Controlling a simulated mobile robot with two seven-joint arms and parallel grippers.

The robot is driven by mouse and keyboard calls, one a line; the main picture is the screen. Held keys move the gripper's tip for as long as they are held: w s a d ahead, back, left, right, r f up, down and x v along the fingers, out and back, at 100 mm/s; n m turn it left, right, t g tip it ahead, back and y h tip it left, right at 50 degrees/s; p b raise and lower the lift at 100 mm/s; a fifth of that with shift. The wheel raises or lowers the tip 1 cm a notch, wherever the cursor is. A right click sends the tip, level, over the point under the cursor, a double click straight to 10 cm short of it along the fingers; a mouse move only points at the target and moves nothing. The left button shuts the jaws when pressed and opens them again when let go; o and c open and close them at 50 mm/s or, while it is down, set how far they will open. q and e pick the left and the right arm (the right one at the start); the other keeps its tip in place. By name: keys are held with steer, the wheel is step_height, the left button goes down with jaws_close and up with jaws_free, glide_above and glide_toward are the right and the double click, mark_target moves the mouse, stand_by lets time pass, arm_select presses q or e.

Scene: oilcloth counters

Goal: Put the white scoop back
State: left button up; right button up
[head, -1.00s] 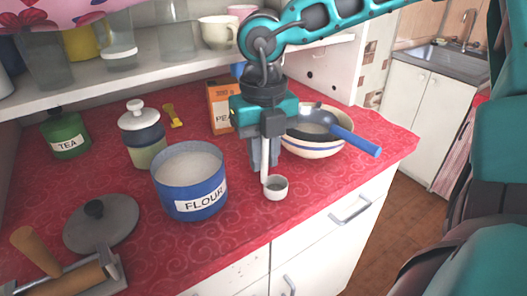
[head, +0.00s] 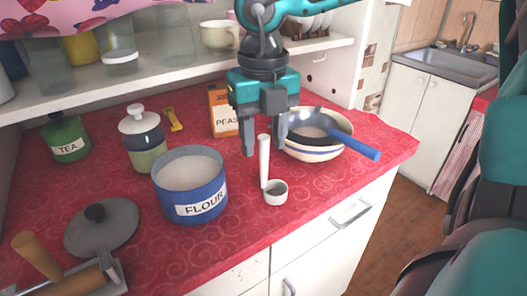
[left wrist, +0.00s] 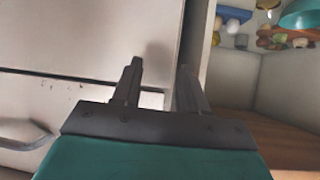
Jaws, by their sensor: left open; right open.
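The white scoop (head: 275,192) stands on the red counter right of the blue flour canister (head: 190,185), its cup down and its handle pointing up. My right gripper (head: 264,148) is open above the scoop. Its fingertips are apart, near the top of the handle, and do not hold it. The canister is open and shows pale flour inside. My left gripper (left wrist: 160,68) is open and empty in the left wrist view, in front of pale cabinet fronts.
A cream bowl (head: 310,153) holding a blue-handled sieve stands behind right. A grey lid (head: 101,228) lies at left. A glass jar (head: 142,140), a green tea tin (head: 65,139) and an orange box (head: 223,108) stand behind.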

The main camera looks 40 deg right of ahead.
step_height(320, 180, up, 8)
steer(key=shift+f, duration=0.15)
steer(key=shift+f, duration=0.1)
stand_by(0.5)
